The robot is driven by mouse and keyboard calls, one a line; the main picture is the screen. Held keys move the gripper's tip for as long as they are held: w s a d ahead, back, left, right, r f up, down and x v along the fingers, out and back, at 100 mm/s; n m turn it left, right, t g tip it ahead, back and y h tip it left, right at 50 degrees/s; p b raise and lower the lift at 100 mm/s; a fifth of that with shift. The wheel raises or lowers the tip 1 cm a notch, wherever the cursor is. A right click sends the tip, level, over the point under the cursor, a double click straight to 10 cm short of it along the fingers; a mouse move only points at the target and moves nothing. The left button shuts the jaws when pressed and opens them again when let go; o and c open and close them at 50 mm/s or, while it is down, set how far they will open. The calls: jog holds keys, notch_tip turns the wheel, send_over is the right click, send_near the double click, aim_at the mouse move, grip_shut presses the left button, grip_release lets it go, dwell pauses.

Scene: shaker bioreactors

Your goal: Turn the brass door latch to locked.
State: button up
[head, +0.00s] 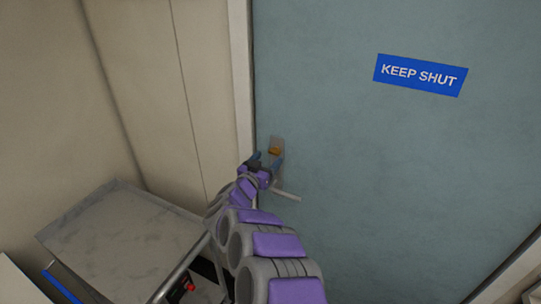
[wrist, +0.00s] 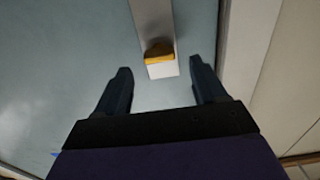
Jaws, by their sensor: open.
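The brass latch (head: 274,151) is a small yellow knob on a pale metal plate (head: 278,142) near the left edge of the blue-grey door (head: 350,170). In the wrist view the latch (wrist: 159,52) sits near the end of the plate (wrist: 162,70), slightly tilted. My gripper (head: 268,158) is right at the latch in the head view. In the wrist view my gripper (wrist: 158,80) is open, its dark fingers on either side of the plate's end, with the latch just beyond the gap. Nothing is between the fingertips' grip. A grey lever handle (head: 286,194) sticks out below the latch.
A blue KEEP SHUT sign (head: 420,75) is on the door at upper right. The pale door frame (head: 241,80) runs close left of the latch. A grey metal cart (head: 115,240) stands at lower left, near my arm.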

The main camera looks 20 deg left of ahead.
aim_at(273, 153)
jog(key=w, duration=0.3)
jog(key=shift+d, duration=0.4)
jog(key=shift+w+a, duration=0.55)
jog(key=shift+w, duration=0.15)
jog(key=shift+d+r, duration=0.1)
jog(key=shift+d, duration=0.4)
jog(key=shift+c, duration=0.4)
jog(key=shift+a, duration=0.25)
jog(key=c, duration=1)
